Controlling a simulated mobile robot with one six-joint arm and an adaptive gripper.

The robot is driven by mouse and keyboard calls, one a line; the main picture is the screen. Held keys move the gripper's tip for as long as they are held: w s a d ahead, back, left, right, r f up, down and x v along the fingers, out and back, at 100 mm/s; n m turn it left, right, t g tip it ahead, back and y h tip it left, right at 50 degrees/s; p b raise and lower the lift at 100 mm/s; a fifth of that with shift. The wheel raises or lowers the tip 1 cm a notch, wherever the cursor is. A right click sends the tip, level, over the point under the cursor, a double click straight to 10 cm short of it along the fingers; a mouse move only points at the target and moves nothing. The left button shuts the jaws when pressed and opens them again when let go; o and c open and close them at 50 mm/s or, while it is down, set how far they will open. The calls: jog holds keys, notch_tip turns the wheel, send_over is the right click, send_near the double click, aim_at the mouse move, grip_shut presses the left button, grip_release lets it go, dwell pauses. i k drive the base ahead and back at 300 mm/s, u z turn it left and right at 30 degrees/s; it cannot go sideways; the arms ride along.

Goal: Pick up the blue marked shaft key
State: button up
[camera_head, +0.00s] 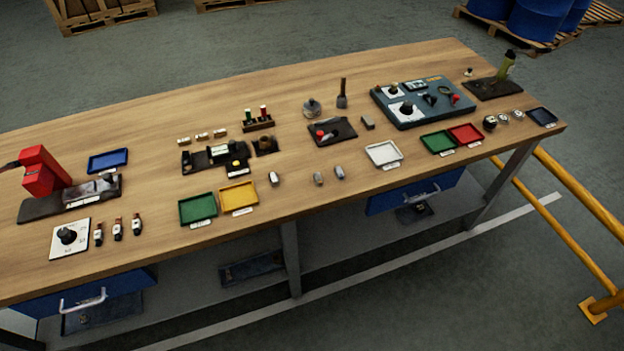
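Three small grey metal pieces, which may be shaft keys, lie apart near the front middle of the wooden bench: a left one (273,178), a middle one (318,178) and a right one (339,172). No blue mark is legible on any of them at this size, so I cannot tell which is the blue marked shaft key. Three pale small pieces (202,137) lie in a row farther back, and three dark pieces with light faces (117,229) lie at the front left. My gripper is not in view.
The wooden bench (300,82) holds green (198,208), yellow (239,197), white (384,153) and red (465,134) trays along its front. A red device (42,172) stands at left; a blue-grey panel (423,101) lies at right. Yellow rails (580,195) flank the right end.

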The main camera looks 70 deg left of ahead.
aim_at(341, 174)
jog(key=z, duration=0.1)
jog(key=k, duration=1.75)
jog(key=u, duration=1.5)
jog(key=i, duration=1)
jog(key=u, duration=0.05)
